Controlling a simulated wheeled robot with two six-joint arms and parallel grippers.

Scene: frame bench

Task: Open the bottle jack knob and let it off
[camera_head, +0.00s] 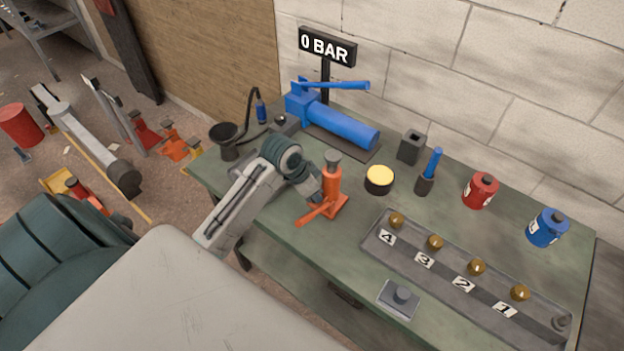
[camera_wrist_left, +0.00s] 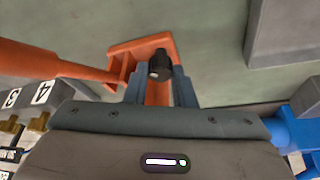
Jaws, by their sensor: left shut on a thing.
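The orange bottle jack (camera_head: 332,184) stands upright on the green bench, with its dark ram on top and its orange handle (camera_head: 312,216) reaching toward the front left. My left gripper (camera_head: 317,189) is low against the jack's left side. In the left wrist view the jack's dark knob (camera_wrist_left: 159,66) sits between the fingers of my left gripper (camera_wrist_left: 160,82), which are shut on it. The orange base plate (camera_wrist_left: 128,50) and handle (camera_wrist_left: 45,65) also show there. In the head view the knob is hidden by the gripper. My right gripper is not in view.
A blue press (camera_head: 340,125) lies behind the jack, under a "0 BAR" sign (camera_head: 327,47). A yellow-topped tin (camera_head: 379,180) is to its right. A numbered tray (camera_head: 375,240) with brass knobs lies at the front right. A black funnel cup (camera_head: 228,140) stands at the left edge.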

